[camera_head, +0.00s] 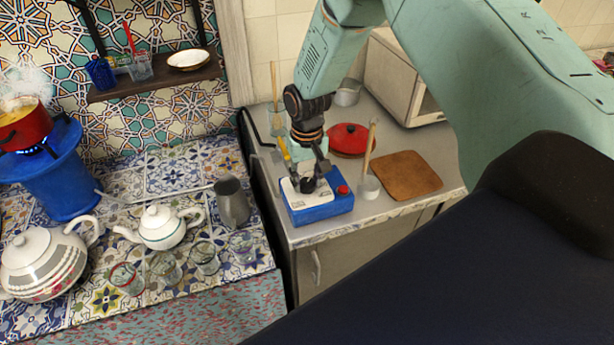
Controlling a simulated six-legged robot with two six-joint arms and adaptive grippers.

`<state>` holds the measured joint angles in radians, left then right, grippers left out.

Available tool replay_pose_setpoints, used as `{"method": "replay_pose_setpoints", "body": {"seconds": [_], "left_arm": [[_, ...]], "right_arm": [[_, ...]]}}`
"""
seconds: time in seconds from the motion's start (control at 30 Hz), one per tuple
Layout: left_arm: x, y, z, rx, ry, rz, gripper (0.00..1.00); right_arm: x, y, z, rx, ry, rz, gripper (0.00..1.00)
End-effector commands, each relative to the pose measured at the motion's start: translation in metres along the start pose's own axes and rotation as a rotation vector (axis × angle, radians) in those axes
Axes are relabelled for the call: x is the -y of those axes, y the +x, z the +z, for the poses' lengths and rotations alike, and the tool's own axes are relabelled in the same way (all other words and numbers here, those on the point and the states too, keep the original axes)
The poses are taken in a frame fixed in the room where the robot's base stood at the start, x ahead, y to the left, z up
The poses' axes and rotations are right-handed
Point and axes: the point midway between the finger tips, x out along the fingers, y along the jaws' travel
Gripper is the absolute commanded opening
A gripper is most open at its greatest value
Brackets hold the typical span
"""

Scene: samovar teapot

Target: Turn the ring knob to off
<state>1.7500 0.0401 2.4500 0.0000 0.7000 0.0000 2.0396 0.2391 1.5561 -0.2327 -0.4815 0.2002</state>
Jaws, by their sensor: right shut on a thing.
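A blue box (321,213) with a white top plate (296,202) sits on the grey counter, near its front left corner. The dark ring knob (309,186) is on top of the box and is partly hidden by my fingers. A red button (343,190) is on the box's right side. My right gripper (308,180) points down from above and is shut on the ring knob. The knob's exact angle and any markings are too small to read. My left gripper is not in view.
A red lid (349,139), a brown board (406,174) and a small white cup (369,187) with a wooden handle lie right of the box. A red pot (22,124) steams on a blue stove (52,174) with a flame. Teapots and glasses stand on the tiled table.

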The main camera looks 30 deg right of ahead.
Motion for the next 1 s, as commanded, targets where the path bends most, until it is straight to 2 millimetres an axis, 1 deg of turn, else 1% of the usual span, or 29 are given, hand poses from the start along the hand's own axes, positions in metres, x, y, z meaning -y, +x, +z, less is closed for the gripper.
{"method": "replay_pose_setpoints", "body": {"seconds": [0.03, 0.3, 0.6, 0.8, 1.0], "left_arm": [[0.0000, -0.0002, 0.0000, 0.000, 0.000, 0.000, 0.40], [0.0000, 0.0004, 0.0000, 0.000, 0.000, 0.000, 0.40], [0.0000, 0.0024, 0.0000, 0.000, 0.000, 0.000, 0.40], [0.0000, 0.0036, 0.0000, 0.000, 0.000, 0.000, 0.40], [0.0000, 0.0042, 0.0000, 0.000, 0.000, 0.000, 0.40]], "right_arm": [[-0.0001, 0.0024, 0.0031, 0.008, -0.045, 0.001, 0.06], [-0.0001, 0.0030, 0.0034, 0.009, -0.300, 0.000, 0.06], [-0.0002, 0.0033, 0.0037, 0.010, -0.549, -0.002, 0.06], [-0.0002, 0.0034, 0.0040, 0.010, -0.668, -0.003, 0.06], [-0.0003, 0.0034, 0.0042, 0.011, -0.738, -0.003, 0.06]]}}
